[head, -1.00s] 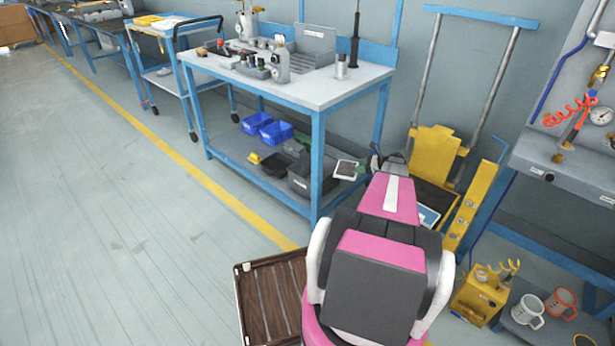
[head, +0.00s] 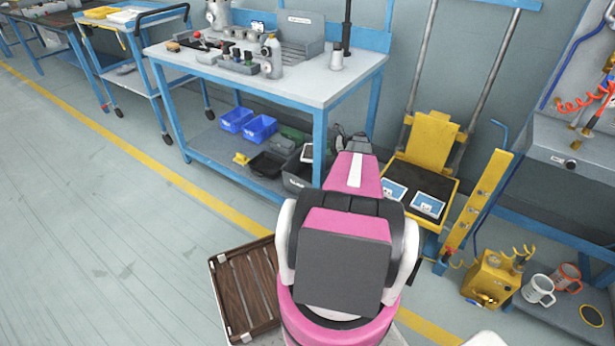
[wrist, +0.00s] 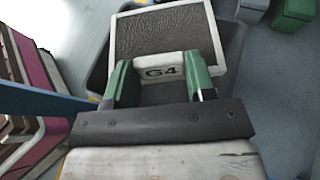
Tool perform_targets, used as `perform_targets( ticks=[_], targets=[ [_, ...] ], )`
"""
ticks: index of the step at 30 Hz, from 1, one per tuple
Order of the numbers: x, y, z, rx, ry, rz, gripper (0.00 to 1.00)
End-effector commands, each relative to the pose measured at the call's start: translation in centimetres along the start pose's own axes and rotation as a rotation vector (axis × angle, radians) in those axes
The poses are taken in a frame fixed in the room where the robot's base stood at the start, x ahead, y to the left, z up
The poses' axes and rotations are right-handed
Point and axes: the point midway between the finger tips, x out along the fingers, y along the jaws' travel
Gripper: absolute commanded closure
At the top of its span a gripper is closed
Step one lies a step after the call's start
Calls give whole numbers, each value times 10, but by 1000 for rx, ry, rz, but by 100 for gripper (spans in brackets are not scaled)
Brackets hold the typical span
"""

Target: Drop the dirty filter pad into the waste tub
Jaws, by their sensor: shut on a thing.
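The dirty filter pad, a dark grey mesh in a pale frame marked G4, fills the top middle of the wrist view (wrist: 165,32). My gripper (wrist: 162,80) is shut on the frame's near edge with its green fingers. In the head view the pad (head: 307,153) shows small at the bench's lower shelf, beyond my arm, which hides most of the gripper. The waste tub, a dark grey open box (head: 296,182), stands on that shelf. In the wrist view its dark wall (wrist: 236,42) shows around the pad, which appears over the tub; the height gap cannot be told.
Blue bins (head: 260,128) and a black tray (head: 266,164) stand left of the tub. The bench's blue front leg (head: 319,148) is close to the pad. A yellow trolley (head: 418,165) holding two blue-labelled items stands right. The floor at left is clear.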

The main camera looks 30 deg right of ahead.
Motion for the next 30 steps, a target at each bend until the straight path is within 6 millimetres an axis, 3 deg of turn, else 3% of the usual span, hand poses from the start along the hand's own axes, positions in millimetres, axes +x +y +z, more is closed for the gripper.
perform_targets(
  ticks=[12, 24, 25, 27, 30],
  targets=[
    [17, -1, -40, 0, 0, 0, 74],
    [20, 0, -47, 0, 0, 0, 74],
    [20, 0, -47, 0, 0, 0, 40],
    [20, 0, -47, 0, 0, 0, 20],
    [20, 0, -47, 0, 0, 0, 20]
  ],
)
